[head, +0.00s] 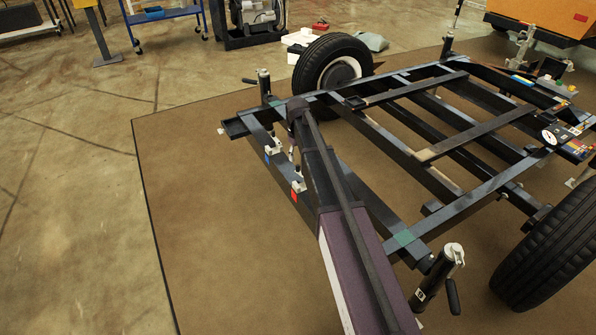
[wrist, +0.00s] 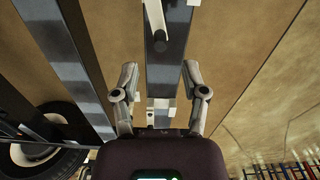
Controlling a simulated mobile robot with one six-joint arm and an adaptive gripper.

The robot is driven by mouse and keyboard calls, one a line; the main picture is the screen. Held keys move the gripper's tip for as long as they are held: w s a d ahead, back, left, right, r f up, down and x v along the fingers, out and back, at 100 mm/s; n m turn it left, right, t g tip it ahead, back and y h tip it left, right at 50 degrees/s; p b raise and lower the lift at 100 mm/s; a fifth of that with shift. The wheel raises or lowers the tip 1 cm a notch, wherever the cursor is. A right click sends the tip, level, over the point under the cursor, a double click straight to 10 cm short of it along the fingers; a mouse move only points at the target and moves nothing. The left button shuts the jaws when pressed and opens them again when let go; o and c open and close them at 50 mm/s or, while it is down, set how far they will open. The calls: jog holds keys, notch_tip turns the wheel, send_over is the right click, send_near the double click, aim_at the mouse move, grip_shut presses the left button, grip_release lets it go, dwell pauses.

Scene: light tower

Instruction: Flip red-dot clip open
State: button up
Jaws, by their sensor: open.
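The red-dot clip (head: 298,184) is a small pale clip on the dark front beam of the trailer frame, with a red patch (head: 294,196) just below it. A similar clip (head: 271,150) with a blue patch sits farther along the same beam. In the wrist view, my gripper (wrist: 160,75) is open and empty, its fingers on either side of the beam in the picture. A pale clip with a dark rod (wrist: 157,20) shows at the top, ahead of the fingertips. Another pale clip (wrist: 161,108) shows nearer the palm. No coloured patch is visible there. My arm mostly hides the gripper in the head view.
The dark trailer frame (head: 465,208) spreads to the right on a brown mat (head: 200,190). A jack (head: 438,275) stands at its near corner, another (head: 264,86) at the far corner. Wheels (head: 335,65) flank it. The mat left of the beam is clear.

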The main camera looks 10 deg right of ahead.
aim_at(298, 166)
jog(key=shift+f+b, duration=2.55)
jog(key=shift+f, duration=0.3)
grip_shut()
